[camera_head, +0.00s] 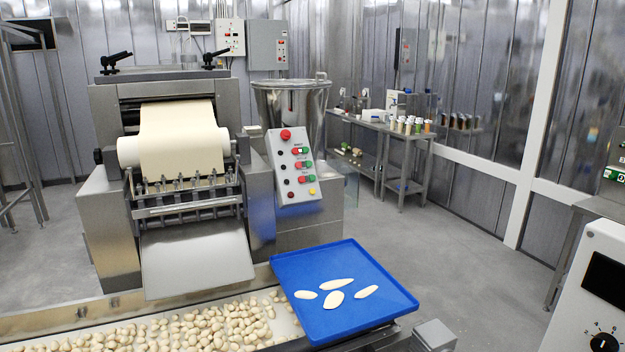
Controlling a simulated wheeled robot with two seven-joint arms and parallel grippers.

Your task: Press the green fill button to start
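The grey control panel (281,170) is tilted on the front right of the pasta machine (112,215). It carries a large red button (286,134) at the top and rows of small red, green and black buttons below, with a yellow one near the bottom. The labels are too small to read, so I cannot tell which one is the fill button. Nothing covers the panel. Neither of my grippers is in view.
A blue tray (385,318) with several flat pale dough pieces lies in front of the panel. A conveyor of filled pasta (190,328) runs along the bottom left. A steel hopper (300,105) stands behind the panel. A white dial box (580,290) is at right. Floor is clear beyond the tray.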

